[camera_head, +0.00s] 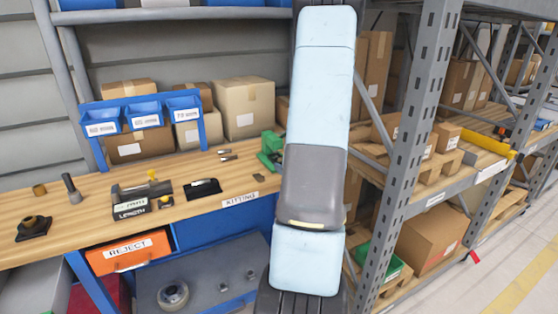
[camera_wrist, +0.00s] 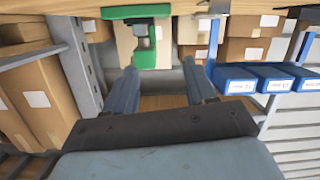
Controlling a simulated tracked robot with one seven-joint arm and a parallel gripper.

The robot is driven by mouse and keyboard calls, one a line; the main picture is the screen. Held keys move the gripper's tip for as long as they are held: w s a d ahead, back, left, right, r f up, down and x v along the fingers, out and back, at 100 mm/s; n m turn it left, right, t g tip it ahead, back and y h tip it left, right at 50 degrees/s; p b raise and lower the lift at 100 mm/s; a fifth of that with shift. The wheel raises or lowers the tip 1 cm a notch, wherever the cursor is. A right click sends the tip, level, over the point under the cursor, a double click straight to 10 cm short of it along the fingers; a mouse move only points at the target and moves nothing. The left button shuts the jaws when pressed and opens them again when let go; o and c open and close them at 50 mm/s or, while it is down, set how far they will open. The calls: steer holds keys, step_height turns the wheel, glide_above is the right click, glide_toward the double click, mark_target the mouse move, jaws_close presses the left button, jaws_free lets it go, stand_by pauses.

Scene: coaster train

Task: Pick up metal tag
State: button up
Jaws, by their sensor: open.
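My gripper (camera_wrist: 159,66) shows in the wrist view with its two fingers apart and nothing between them. That view looks upside down, with the bench edge along the top. In the head view my arm rises through the middle and my fingers are hidden. The green tool also shows in the wrist view (camera_wrist: 145,48), just beyond my fingers. No tag is clear there.
Blue bins (camera_head: 144,113) on a rack stand at the bench's back, before cardboard boxes (camera_head: 243,108). A black tray (camera_head: 202,188), a gauge block marked LENGTH (camera_head: 130,208) and a dark flanged part (camera_head: 34,228) occupy the bench. A grey rack post (camera_head: 418,130) stands right of my arm.

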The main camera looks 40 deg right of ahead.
steer(key=s+d+f+m+t, duration=0.2)
steer(key=s+f, duration=0.1)
steer(key=s, duration=0.2)
steer(key=x, duration=0.8)
steer(key=shift+w+d, duration=0.15)
steer(key=shift+d, duration=0.1)
steer(key=shift+f+x, duration=0.1)
steer(key=shift+x, duration=1.2)
steer(key=shift+f+x, duration=0.15)
steer(key=shift+x, duration=1.15)
jaws_close()
